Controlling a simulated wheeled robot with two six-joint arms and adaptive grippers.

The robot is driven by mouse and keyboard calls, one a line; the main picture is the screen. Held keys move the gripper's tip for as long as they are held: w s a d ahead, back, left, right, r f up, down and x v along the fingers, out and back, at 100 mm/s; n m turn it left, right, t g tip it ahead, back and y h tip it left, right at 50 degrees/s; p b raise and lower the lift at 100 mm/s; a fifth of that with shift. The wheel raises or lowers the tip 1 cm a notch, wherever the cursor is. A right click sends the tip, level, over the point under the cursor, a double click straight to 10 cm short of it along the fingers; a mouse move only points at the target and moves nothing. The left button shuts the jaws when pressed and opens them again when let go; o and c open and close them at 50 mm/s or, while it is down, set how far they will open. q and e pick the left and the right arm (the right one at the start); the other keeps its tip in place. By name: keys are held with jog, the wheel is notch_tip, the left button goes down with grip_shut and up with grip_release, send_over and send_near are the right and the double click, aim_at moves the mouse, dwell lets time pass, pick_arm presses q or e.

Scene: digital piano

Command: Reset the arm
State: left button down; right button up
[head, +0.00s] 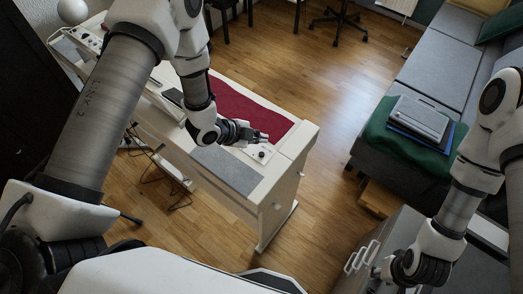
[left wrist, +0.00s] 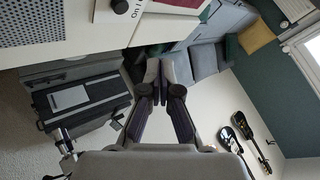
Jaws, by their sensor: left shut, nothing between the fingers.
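The white digital piano (head: 308,135) stands in the middle of the head view, with a red cloth along its top and a grey panel nearer me. My left gripper (head: 264,137) is above the piano's right end, near a small white plate with a black knob (head: 262,154). In the left wrist view the fingers of my left gripper (left wrist: 163,72) are together and empty, and the knob (left wrist: 120,6) shows at the top edge. My right gripper (head: 376,272) is low at the right, near a grey cabinet; its fingers are too small and hidden to judge.
A grey sofa (head: 437,72) with a green blanket and a laptop-like grey case (head: 419,118) is at the right. Wooden floor (head: 330,95) is open between piano and sofa. Cables (head: 150,165) hang at the left.

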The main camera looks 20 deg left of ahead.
pick_arm(q)
jog(key=shift+f, duration=0.1)
dwell(0.6)
jog(key=s+a+f+n+g+y, duration=0.1)
jog(key=s+f+n, duration=0.1)
jog(key=s+n, duration=0.1)
jog(key=s+a+f+n+y, duration=0.1)
jog(key=s+a+f+n, duration=0.1)
jog(key=s, duration=0.3)
jog(key=s+a+f+n+g+y, duration=0.1)
jog(key=s+f+n, duration=0.1)
jog(key=s+n, duration=0.2)
jog(key=shift+a+g, duration=0.3)
jog(key=s+a+f+n+g+y+b, duration=0.1)
jog(key=s+a+f+n+g+b, duration=0.1)
jog(key=s+n, duration=0.2)
jog(key=s+a+f+n+g+y+b, duration=0.2)
jog(key=s+n, duration=0.3)
jog(key=s, duration=0.5)
jog(key=shift+s+a+f, duration=0.2)
jog(key=shift+a+f, duration=0.25)
